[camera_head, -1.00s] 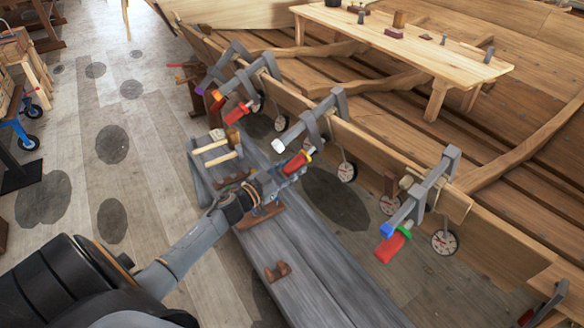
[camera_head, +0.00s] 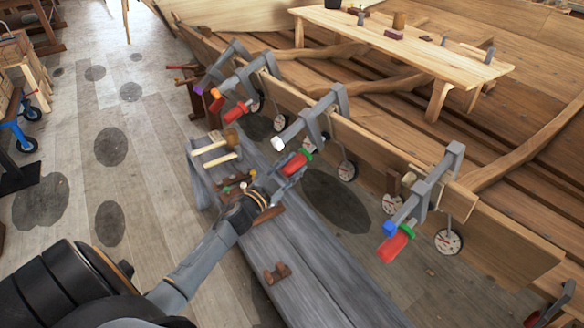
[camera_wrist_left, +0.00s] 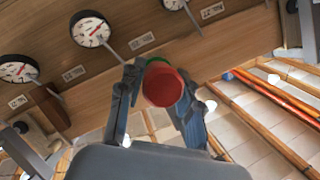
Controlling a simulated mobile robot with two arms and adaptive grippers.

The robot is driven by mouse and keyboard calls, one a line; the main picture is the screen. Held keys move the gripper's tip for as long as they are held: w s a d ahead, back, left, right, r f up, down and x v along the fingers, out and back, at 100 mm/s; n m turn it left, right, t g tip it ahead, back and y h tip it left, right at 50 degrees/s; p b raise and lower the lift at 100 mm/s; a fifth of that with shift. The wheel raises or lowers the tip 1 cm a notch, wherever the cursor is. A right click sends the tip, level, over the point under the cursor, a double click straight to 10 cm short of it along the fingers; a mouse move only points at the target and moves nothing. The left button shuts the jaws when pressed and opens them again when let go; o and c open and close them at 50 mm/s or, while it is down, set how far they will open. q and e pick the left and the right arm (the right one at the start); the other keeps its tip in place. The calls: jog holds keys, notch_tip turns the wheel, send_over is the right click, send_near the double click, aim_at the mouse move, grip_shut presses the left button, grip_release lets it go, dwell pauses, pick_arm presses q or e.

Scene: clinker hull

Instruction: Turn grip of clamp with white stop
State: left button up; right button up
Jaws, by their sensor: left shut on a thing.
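The clamp with the white stop (camera_head: 278,145) is the middle one on the hull's plank edge. Its grey bar (camera_head: 308,118) slopes up to the right, and its red grip (camera_head: 294,163) hangs below with a green collar (camera_head: 305,152). My left gripper (camera_head: 289,172) is shut on this red grip. In the left wrist view, the red grip (camera_wrist_left: 162,87) shows end-on between the two fingers of my left gripper (camera_wrist_left: 155,98), with a bit of green behind it. My right gripper is not in view.
Clamps with purple (camera_head: 199,90), orange (camera_head: 215,93) and blue (camera_head: 389,228) stops sit along the same edge, with round dials (camera_head: 346,171) below. A grey bench (camera_head: 300,265) holds mallets (camera_head: 220,145) and small brown blocks (camera_head: 277,272). Floor at left is partly clear.

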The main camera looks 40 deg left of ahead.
pick_arm(q)
jog(key=o, duration=1.2)
jog(key=shift+c, duration=0.2)
jog(key=s, duration=1.2)
jog(key=shift+a+f, duration=0.4)
